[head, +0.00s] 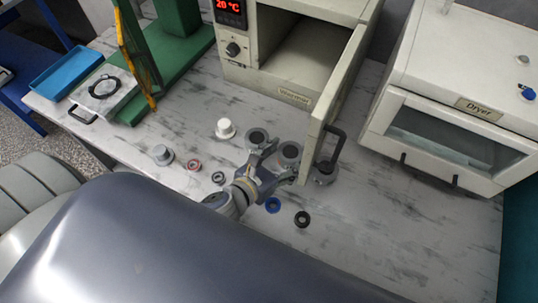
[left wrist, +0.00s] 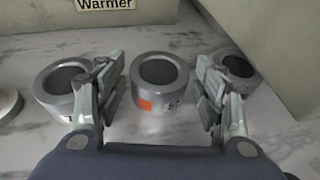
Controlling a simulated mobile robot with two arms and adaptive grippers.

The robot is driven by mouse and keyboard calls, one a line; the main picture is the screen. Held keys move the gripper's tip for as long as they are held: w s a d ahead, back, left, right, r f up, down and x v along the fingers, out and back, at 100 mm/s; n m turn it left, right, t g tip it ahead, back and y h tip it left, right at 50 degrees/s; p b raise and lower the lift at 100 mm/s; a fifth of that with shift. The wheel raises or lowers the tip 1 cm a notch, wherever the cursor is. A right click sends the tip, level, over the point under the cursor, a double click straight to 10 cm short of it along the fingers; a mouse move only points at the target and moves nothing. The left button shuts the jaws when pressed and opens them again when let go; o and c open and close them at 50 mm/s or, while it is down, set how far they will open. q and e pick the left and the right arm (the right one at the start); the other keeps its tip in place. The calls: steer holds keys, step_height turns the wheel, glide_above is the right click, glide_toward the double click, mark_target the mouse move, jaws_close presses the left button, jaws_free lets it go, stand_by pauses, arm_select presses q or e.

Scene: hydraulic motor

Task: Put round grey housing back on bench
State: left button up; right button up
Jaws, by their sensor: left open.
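Several round grey housings with dark tops stand on the marbled bench (head: 400,225). One (head: 257,139) is left of my left gripper's tips, one (head: 290,151) is just ahead of them, and one (head: 325,174) is by the warmer door's handle. My left gripper (head: 277,165) is open and low over the bench. In the left wrist view its tips (left wrist: 158,88) are apart, with the middle housing (left wrist: 148,104), marked orange, framed between them. Another housing (left wrist: 52,98) is beyond the left finger, and one (left wrist: 240,75) is partly hidden behind the right finger. My right gripper is out of view.
The warmer (head: 270,75) stands behind with its door (head: 328,105) open, close to my gripper. The dryer (head: 480,110) is at right. A white cap (head: 225,129), red ring (head: 194,165), blue ring (head: 272,205) and black ring (head: 302,219) lie nearby. The front right bench is clear.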

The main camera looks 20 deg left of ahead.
arm_select(q)
steer(key=b+v, duration=0.1)
steer(key=v, duration=0.7)
steer(key=shift+s, duration=0.4)
steer(key=shift+s+a+r, duration=0.1)
steer(key=shift+s+r, duration=0.05)
steer(key=shift+r, duration=0.05)
